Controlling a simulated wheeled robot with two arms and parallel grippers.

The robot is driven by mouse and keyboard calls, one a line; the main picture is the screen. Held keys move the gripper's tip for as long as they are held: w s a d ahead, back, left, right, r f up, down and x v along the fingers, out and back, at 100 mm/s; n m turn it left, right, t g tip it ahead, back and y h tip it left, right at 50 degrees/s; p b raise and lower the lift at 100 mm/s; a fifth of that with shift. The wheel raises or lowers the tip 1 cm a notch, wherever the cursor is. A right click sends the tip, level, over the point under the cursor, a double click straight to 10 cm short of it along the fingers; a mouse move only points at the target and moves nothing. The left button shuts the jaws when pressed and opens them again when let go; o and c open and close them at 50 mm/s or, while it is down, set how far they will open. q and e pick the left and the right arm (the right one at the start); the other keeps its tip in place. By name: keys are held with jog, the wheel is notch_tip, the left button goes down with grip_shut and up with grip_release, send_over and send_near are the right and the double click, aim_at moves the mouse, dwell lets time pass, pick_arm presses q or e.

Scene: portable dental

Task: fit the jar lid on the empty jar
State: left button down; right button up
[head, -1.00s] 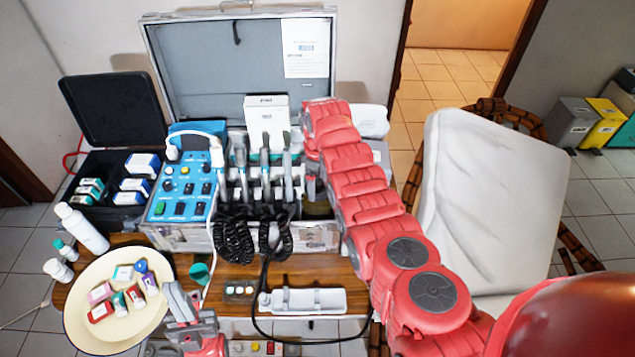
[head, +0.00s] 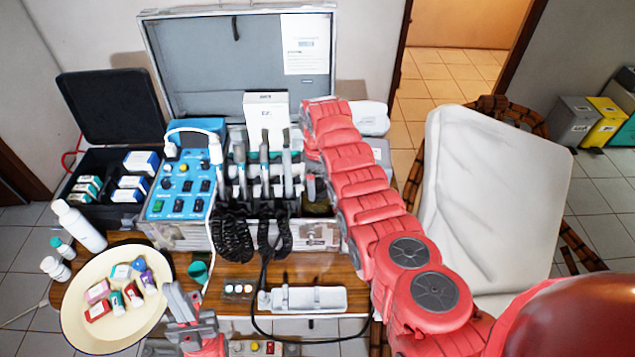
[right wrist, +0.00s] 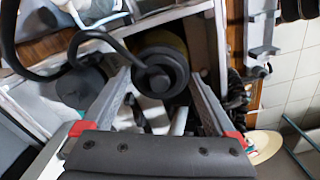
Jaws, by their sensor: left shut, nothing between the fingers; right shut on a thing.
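In the right wrist view, a dark round jar lid (right wrist: 158,78) with a raised knob sits between the fingertips of my right gripper (right wrist: 161,77), which is shut on it. An olive-yellow jar (right wrist: 163,41) shows just past the lid's rim. I cannot tell whether the lid is seated on it or a little above. In the head view the jar (head: 318,204) stands at the right end of the open case, and my right arm hides most of the lid and gripper. My left gripper (head: 181,298) is shut and empty beside the cream dish.
The cream dish (head: 78,318) holds several small bottles and boxes. The case (head: 315,236) has hanging black coiled cords and upright handpieces close to the jar. A white tray (head: 305,299) lies on the wooden table. A dark grey disc (right wrist: 82,88) is left of the lid.

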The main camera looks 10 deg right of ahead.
jog(key=o, duration=1)
jog(key=shift+w+r+b, duration=0.1)
jog(key=shift+r+b, duration=0.2)
jog(key=shift+r, duration=0.3)
notch_tip(320, 180, up, 5)
jog(key=shift+f+b, duration=0.15)
jog(key=shift+b, duration=0.9)
notch_tip(320, 180, up, 7)
jog(key=p, duration=0.4)
notch_tip(320, 180, up, 5)
jog(key=b, duration=0.1)
send_over(317, 182)
jog(key=shift+f, duration=0.2)
jog(key=shift+s+f, duration=0.1)
jog(key=shift+s, duration=0.1)
